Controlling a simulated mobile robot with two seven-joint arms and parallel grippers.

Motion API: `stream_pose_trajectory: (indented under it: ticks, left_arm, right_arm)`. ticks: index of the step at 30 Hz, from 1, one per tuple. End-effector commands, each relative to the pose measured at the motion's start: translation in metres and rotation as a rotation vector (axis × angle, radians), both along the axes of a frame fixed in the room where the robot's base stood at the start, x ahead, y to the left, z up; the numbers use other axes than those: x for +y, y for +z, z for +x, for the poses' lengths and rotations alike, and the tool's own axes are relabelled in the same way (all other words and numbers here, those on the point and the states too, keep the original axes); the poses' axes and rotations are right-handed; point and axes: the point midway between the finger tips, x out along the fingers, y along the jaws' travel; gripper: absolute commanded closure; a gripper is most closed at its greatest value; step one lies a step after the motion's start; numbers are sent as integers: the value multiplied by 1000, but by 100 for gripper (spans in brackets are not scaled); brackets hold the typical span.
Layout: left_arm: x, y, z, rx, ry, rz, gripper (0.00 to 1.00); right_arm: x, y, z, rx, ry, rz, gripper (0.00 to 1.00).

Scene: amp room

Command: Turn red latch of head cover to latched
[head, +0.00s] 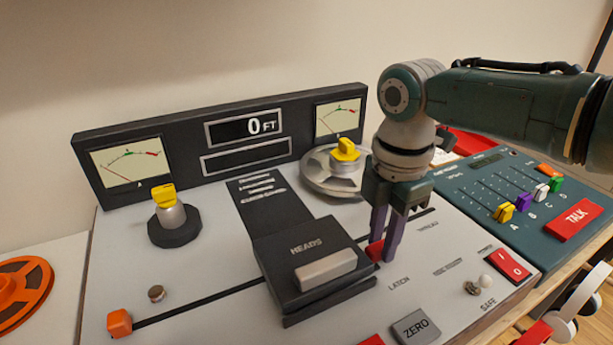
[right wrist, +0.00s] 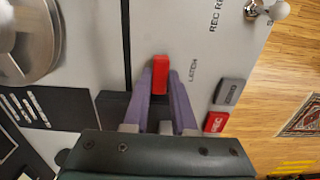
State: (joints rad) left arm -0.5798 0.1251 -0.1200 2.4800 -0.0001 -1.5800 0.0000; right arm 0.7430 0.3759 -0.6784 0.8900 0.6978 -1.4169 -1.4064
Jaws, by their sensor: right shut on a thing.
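The head cover (head: 300,258) is a dark block marked HEADS with a light bar on its front, sitting closed-looking on the grey deck. The red latch (head: 374,250) is at its right edge, beside the LATCH label. My right gripper (head: 384,254) reaches down from above with purple fingers on the latch. In the right wrist view the red latch (right wrist: 160,74) stands between the two fingertips (right wrist: 160,84), which are shut on it. Part of the latch is hidden by the fingers in the head view. My left gripper is not in view.
The deck carries a reel hub with a yellow knob (head: 346,150), a second yellow-topped hub (head: 168,208), a ZERO button (head: 416,327) and a toggle (head: 484,283). A teal mixer panel (head: 530,195) stands at the right. An orange reel (head: 22,290) lies at the far left.

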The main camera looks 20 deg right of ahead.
Motion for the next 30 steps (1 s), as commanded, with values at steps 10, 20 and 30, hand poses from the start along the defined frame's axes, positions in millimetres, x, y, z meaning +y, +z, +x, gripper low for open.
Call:
stream_pose_trajectory:
  ticks: [10,20,30]
  left_arm:
    - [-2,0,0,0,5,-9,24]
    - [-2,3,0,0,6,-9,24]
    - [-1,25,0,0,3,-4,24]
  right_arm:
    - [0,0,0,0,-1,0,48]
    - [0,5,0,-2,1,0,45]
    - [-1,68,1,-4,1,-1,45]
